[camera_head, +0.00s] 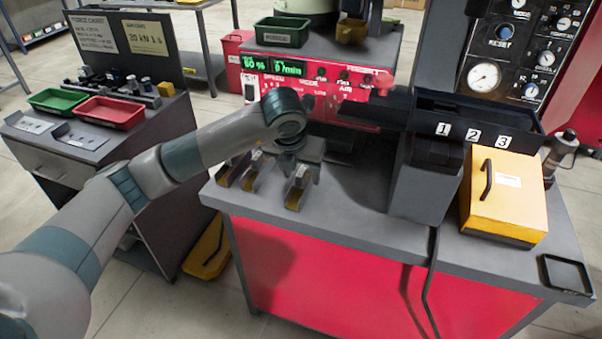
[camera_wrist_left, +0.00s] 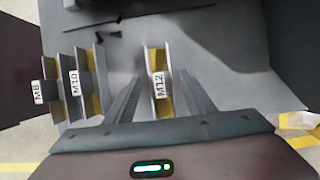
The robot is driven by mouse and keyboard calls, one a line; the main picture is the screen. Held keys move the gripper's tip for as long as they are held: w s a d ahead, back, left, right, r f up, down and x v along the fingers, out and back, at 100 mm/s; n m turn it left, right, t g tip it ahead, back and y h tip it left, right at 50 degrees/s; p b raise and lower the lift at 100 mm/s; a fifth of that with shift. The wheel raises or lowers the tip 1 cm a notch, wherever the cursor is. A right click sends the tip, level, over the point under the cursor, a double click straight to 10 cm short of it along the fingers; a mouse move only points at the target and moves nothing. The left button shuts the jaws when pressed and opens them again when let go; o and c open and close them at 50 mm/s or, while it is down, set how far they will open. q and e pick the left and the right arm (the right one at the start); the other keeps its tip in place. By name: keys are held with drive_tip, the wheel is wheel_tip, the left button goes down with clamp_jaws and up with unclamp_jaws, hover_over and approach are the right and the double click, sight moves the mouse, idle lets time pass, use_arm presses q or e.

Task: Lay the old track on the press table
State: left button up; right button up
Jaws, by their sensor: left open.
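Three short metal tracks with yellow inner faces are on the grey top of the red-fronted table (camera_head: 345,227). The M12 track (camera_wrist_left: 153,60) stands apart from the M10 track (camera_wrist_left: 83,62) and the M8 track (camera_wrist_left: 52,97). The M12 track also shows in the head view (camera_head: 297,197). No label says which track is the old one. My left gripper (camera_wrist_left: 160,78) is open, with its fingers on either side of the M12 track. In the head view its fingers are largely hidden by the wrist. My right gripper is not in view.
A red control panel (camera_head: 322,86) stands behind the tracks. A dark hopper numbered 1 to 3 (camera_head: 470,128) and a yellow box (camera_head: 512,200) are to the right. A side bench at left holds green (camera_head: 57,99) and red (camera_head: 108,111) trays. The tabletop's front is clear.

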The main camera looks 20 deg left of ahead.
use_arm(q)
drive_tip(key=b+v, duration=0.1)
drive_tip(key=v, duration=1)
drive_tip(key=shift+r, duration=0.15)
